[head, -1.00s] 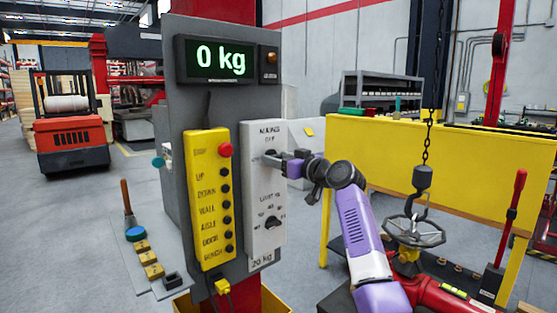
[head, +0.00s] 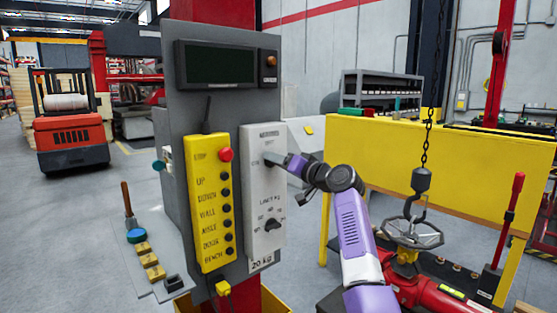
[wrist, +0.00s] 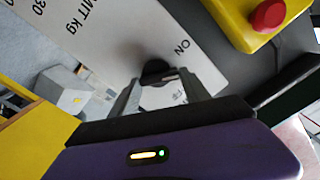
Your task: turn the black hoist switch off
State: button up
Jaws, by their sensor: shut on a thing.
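The black hoist switch (wrist: 154,70) is a round knob near the top of a tall white panel (head: 257,185). In the wrist view it sits between the fingertips of my gripper (wrist: 162,86), with an "ON" label beside it. My gripper (head: 274,159) is shut on the switch, one finger at each side. In the head view the gripper hides most of the switch. The display (head: 220,64) above the panel is dark.
A yellow button box (head: 209,204) with a red stop button (head: 226,155) stands just left of the panel. A lower black limit knob (head: 272,226) is on the same panel. A yellow barrier (head: 430,155) and a hanging chain hook (head: 421,180) are to the right.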

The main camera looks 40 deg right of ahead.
jog(key=m+p, duration=0.2)
jog(key=m, duration=0.1)
jog(key=m+p, duration=0.2)
jog(key=m, duration=0.2)
jog(key=m+p, duration=0.2)
jog(key=m, duration=0.2)
jog(key=shift+d+f, duration=0.1)
jog(key=shift+d, duration=0.15)
dwell(0.5)
jog(key=o, duration=1.4)
jog(key=shift+s+d+b, duration=0.15)
jog(key=shift+s+b, duration=0.7)
jog(key=shift+s, duration=3.1)
